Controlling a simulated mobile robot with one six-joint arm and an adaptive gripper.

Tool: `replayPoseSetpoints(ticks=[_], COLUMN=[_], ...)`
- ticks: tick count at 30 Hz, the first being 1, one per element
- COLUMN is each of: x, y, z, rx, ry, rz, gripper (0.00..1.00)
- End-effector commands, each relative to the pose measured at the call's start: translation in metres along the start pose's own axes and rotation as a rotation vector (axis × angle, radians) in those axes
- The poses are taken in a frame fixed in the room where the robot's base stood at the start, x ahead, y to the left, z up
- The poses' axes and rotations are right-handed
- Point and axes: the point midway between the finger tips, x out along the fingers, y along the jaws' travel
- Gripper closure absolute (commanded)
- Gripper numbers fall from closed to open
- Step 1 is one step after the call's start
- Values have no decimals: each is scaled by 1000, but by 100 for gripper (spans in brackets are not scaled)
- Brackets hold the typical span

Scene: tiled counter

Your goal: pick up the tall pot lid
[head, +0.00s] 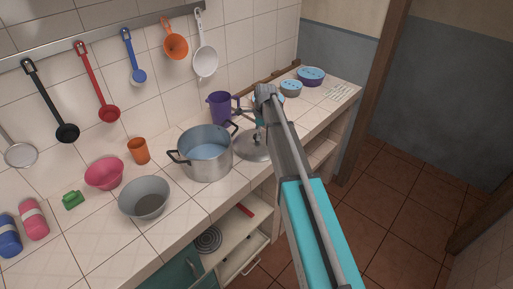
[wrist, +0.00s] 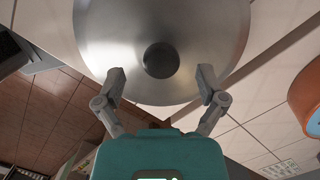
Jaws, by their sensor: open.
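The pot lid is a round grey metal disc with a dark round knob. In the head view the lid (head: 251,151) lies on the counter right of the pot, partly hidden behind my arm. In the wrist view the lid (wrist: 115,35) fills the top middle, its knob (wrist: 161,60) near its centre. My gripper (wrist: 161,82) is open and empty, one finger on each side below the knob in the picture, overlapping the lid's near part. I cannot tell whether the fingers touch it. In the head view my gripper is mostly hidden by my arm.
A grey pot (head: 206,166) with dark handles stands left of the lid, a purple jug (head: 221,107) behind. Lidded bowls (head: 311,76) stand farther right. A grey bowl (head: 145,205) and pink bowl (head: 104,174) are at left. An orange object (wrist: 307,100) is at the wrist view's right edge.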

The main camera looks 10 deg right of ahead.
Motion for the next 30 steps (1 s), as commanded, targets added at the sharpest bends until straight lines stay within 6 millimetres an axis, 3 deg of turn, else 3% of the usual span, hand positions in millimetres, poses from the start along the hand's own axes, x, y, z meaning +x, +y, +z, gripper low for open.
replayPoseSetpoints(ticks=[9, 29, 30], x=[22, 22, 22], y=[0, 0, 0], z=[0, 0, 0], rx=[0, 0, 0], ry=[0, 0, 0], rz=[0, 0, 0], gripper=[10, 10, 14])
